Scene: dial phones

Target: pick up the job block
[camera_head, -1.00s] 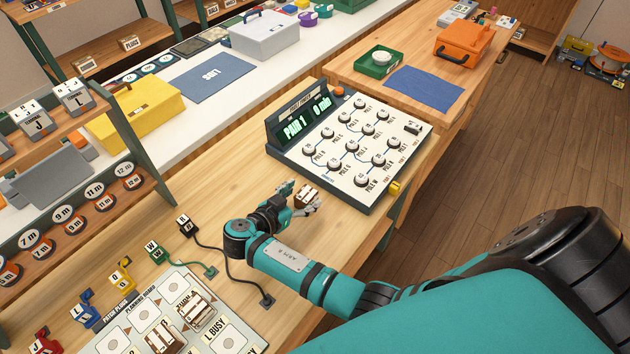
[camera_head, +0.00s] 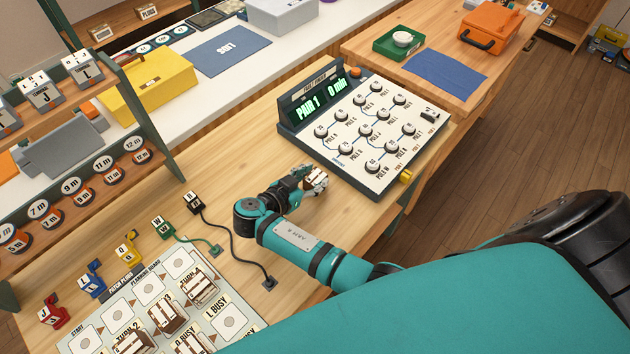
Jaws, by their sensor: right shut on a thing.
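The job block (camera_head: 317,183), small with pale and brown faces, is at the fingertips of my right gripper (camera_head: 312,181), just in front of the panel with dials. My right gripper is shut on it and hides part of it. Whether the block touches the bench or is slightly above it, I cannot tell. My left gripper is not in view.
The dial panel (camera_head: 345,178), its display reading PAIR 1 and 0 min, stands behind the gripper. A planning board (camera_head: 95,312) with several brown-and-white blocks lies at the lower left. Coloured patch plugs (camera_head: 128,250) and a black cable (camera_head: 232,250) lie nearby. Bare bench lies left of the gripper.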

